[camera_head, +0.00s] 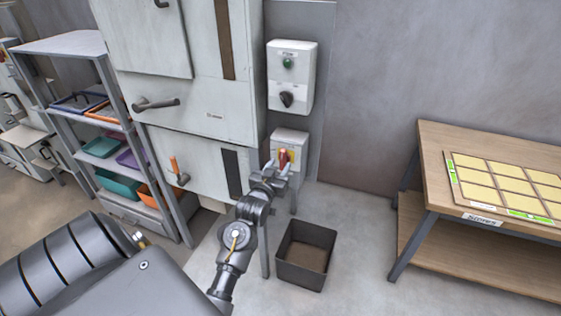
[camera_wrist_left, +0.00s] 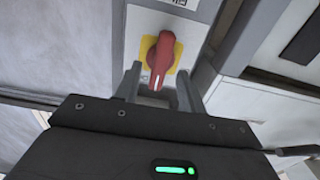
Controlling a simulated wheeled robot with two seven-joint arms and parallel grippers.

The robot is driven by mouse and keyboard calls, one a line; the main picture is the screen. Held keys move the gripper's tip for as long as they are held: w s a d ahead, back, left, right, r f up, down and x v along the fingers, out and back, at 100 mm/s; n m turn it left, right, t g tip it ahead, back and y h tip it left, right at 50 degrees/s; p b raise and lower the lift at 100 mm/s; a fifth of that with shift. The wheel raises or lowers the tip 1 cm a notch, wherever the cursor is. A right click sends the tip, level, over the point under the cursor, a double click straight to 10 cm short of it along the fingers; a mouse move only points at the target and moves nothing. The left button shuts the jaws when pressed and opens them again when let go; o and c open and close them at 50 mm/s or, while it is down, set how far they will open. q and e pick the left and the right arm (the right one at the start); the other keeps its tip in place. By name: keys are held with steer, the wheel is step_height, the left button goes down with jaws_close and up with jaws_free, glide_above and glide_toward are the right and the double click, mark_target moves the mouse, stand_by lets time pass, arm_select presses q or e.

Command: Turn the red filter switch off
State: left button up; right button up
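The red filter switch (camera_head: 283,157) is a red rotary handle on a yellow plate, on a grey-white box (camera_head: 298,137) low beside the machine. It also shows in the left wrist view (camera_wrist_left: 161,57), its handle near vertical with a white mark at the lower end. My left gripper (camera_head: 277,170) is right in front of the switch. In the left wrist view its two fingers (camera_wrist_left: 158,88) are apart, one on each side of the handle's lower end. I cannot tell whether they touch it. My right gripper is not in view.
Above is another control box (camera_head: 291,77) with a green button and a black knob. A dark open bin (camera_head: 306,255) stands on the floor below. A wooden table (camera_head: 433,150) with yellow cards is at the right. A shelf (camera_head: 85,42) with coloured trays is at the left.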

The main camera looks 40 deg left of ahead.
arm_select(q)
steer(key=shift+x, duration=1)
jaws_close()
